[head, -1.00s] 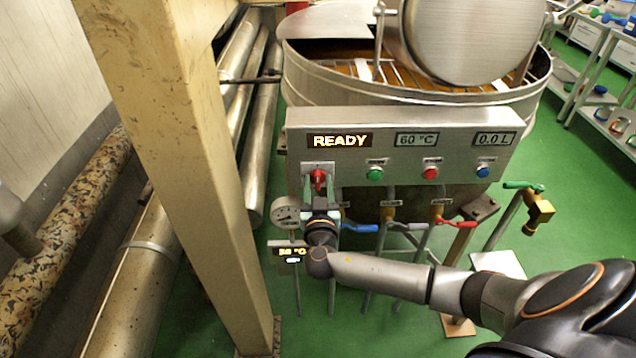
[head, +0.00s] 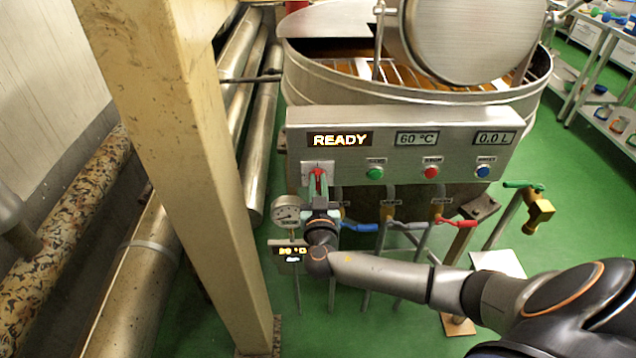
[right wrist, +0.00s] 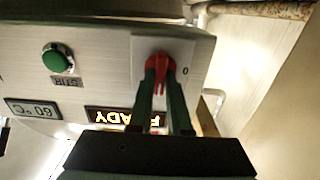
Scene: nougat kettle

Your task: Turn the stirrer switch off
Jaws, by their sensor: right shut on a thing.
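The red stirrer switch (head: 317,171) sits on a light plate at the left end of the steel control panel (head: 262,0). My right gripper (head: 318,186) reaches up to it from below, its fingers shut on the switch handle and partly hiding it. In the right wrist view, which is turned upside down, the red switch (right wrist: 158,70) lies between the tips of the two green fingers (right wrist: 160,88). A "0" mark stands on the plate beside it. I cannot tell which position the handle points to. My left gripper is not in view.
A green button (head: 375,174), red button (head: 431,173) and blue button (head: 483,172) line the panel. A gauge (head: 287,211) and blue, grey and red valve levers sit below. A beige post (head: 200,180) stands left. The kettle (head: 420,97) is behind.

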